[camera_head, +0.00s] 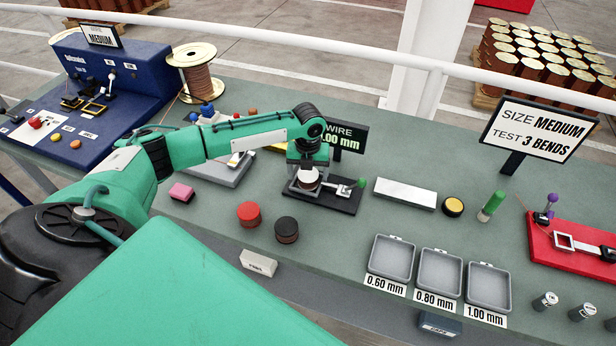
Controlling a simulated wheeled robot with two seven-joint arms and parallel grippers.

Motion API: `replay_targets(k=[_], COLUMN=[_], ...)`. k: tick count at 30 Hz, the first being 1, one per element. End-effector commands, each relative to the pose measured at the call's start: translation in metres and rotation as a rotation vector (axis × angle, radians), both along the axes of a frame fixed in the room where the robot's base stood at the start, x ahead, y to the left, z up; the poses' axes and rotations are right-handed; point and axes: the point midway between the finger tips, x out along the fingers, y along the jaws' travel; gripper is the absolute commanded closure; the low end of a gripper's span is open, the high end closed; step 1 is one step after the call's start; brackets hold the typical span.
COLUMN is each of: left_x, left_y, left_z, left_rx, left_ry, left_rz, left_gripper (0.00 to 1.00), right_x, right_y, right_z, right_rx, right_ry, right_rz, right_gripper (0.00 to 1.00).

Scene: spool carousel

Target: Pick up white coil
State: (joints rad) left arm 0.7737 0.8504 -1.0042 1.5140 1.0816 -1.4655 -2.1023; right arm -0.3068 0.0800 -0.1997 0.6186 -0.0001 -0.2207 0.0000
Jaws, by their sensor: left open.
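The white coil (309,175), a small spool with a pale top and a brownish lower part, sits on the black gauge base (338,198) in the middle of the table. My left gripper (305,183) points down over the coil, with its open fingers around or just beside it; I cannot tell whether they touch it. The gripper body hides part of the coil. A red coil (249,213) and a black coil (287,229) stand apart on the table, nearer the front. My right gripper is not in view.
Three grey trays (411,240) labelled 0.60, 0.80 and 1.00 mm stand at the front right. A wire sign (352,136) stands behind the gauge. A white block (405,194) and a red fixture (575,247) lie to the right. A blue machine (120,60) stands at left.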

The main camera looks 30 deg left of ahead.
Motion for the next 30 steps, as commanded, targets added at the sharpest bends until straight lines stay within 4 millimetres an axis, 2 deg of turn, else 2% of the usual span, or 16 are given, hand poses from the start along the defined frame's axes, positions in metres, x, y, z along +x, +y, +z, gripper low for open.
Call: replay_targets(k=[1, 9, 11, 19, 23, 26, 30], left_x=[0.000, 0.000, 0.000, 0.001, 0.001, 0.001, 0.002], left_y=[0.000, 0.000, 0.000, 0.000, 0.000, 0.000, 0.000], left_z=[0.000, 0.000, 0.001, 0.004, 0.013, 0.027, 0.059], left_rx=[0.000, 0.000, 0.000, 0.000, -0.001, 0.000, 0.000], left_ry=[0.000, 0.000, -0.001, -0.001, -0.004, -0.006, -0.007], left_rz=[0.000, 0.000, 0.000, 0.000, 0.000, -0.001, -0.001], left_gripper=[0.22, 0.75, 0.82, 0.82, 0.82, 0.82, 0.82], right_x=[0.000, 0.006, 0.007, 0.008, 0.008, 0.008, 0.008], right_y=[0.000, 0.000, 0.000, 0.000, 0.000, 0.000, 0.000], right_z=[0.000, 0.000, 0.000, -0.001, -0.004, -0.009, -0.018], right_rx=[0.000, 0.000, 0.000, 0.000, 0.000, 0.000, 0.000], right_ry=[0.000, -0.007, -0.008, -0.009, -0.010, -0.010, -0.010], right_rz=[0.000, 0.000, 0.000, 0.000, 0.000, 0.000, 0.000], right_gripper=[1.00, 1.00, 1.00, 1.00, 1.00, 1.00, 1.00])
